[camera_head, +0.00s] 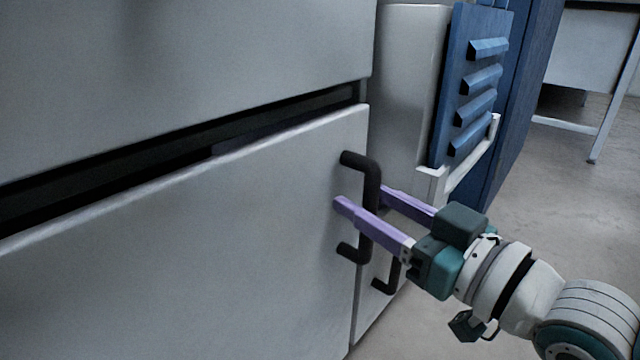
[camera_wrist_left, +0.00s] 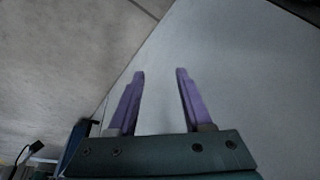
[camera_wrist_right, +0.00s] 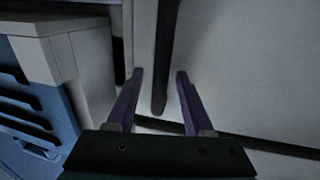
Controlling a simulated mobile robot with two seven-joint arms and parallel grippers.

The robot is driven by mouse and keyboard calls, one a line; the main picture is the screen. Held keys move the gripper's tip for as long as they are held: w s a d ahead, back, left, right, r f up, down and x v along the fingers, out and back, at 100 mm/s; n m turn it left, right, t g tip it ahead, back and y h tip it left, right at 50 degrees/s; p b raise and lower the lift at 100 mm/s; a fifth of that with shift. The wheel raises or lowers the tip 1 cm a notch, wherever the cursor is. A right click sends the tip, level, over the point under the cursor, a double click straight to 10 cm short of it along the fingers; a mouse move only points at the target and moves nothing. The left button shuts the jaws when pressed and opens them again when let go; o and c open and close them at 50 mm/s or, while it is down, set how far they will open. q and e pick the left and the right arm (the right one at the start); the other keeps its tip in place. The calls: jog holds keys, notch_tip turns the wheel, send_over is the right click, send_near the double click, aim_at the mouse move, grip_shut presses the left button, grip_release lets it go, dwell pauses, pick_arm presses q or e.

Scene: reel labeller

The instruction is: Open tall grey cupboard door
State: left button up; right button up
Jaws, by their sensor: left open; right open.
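The grey cupboard door (camera_head: 200,240) fills the lower left of the head view, below a dark gap. A black bar handle (camera_head: 371,205) stands upright near its right edge. My right gripper (camera_head: 362,194) is open, with its purple fingers on either side of the handle bar. In the right wrist view the dark handle (camera_wrist_right: 164,60) runs between the open fingertips (camera_wrist_right: 160,75). I cannot tell whether the fingers touch it. My left gripper (camera_wrist_left: 160,72) is open and empty in front of a plain pale surface; it is not in the head view.
Another grey panel (camera_head: 180,60) sits above the dark gap (camera_head: 180,145). A second black handle (camera_head: 386,284) is just right of the door edge. A blue louvred unit (camera_head: 470,90) with a white rail (camera_head: 472,160) stands behind. Open floor (camera_head: 560,200) lies at right.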

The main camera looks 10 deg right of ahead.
grip_shut()
dwell(0.4)
dwell(1.0)
